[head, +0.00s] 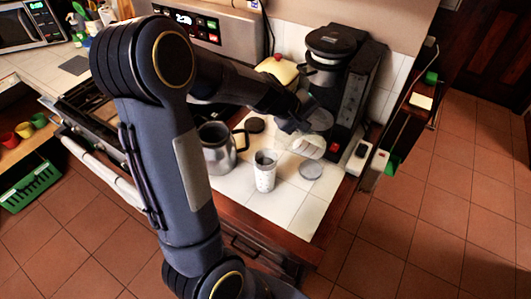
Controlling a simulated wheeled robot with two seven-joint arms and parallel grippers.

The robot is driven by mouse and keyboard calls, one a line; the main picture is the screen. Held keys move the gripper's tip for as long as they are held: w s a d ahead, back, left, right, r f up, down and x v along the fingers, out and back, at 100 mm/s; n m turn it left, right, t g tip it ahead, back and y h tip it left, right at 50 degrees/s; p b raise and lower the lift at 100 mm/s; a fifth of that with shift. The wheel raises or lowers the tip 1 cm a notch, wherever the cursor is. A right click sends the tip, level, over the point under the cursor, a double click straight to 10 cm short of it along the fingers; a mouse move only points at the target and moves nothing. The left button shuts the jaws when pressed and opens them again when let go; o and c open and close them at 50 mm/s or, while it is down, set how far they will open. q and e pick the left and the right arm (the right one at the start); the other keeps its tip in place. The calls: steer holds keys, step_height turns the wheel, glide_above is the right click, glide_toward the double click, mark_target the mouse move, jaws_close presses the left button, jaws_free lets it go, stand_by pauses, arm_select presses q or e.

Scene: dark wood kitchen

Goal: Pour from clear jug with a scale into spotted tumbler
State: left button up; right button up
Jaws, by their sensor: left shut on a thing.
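A white spotted tumbler (265,176) stands upright on the white tiled counter, its open top facing up. My left gripper (296,128) reaches in from the left above the counter and is shut on the clear jug (310,147). The jug looks tilted, just right of the tumbler and a little higher in the picture. The gripper and its shadowed fingers hide part of the jug. Its scale and contents are too small to make out. My right gripper is not in view.
A steel pot (217,150) with a dark handle stands left of the tumbler. A clear round dish (311,170) lies to the right. A black coffee machine (340,85) stands behind. The counter's front edge (275,226) is close, with some bare tile before it.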

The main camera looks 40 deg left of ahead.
mark_target(327, 129)
arm_select(q)
steer(key=shift+w+d+f+g, duration=0.1)
steer(key=shift+w+f+g, duration=0.1)
steer(key=shift+f+g, duration=0.1)
steer(key=shift+w+f, duration=0.1)
steer(key=shift+w+d+f+g+y, duration=0.25)
steer(key=shift+f+g+y, duration=0.15)
steer(key=w+f+g, duration=0.1)
steer(key=f, duration=0.1)
steer(key=w+d+f+g+y, duration=0.1)
steer(key=w+f+g, duration=0.1)
steer(key=w+d+f+g+y, duration=0.1)
steer(key=f, duration=0.1)
steer(key=shift+w+d+g, duration=0.2)
steer(key=shift+w+g, duration=0.1)
steer(key=shift+w+d+f+g+y, duration=0.15)
steer(key=shift+w+f+g+y, duration=0.15)
steer(key=shift+g, duration=0.2)
steer(key=shift+w+d+f+g+y, duration=0.15)
steer(key=shift+w+g+y, duration=0.1)
steer(key=shift+g+y, duration=0.2)
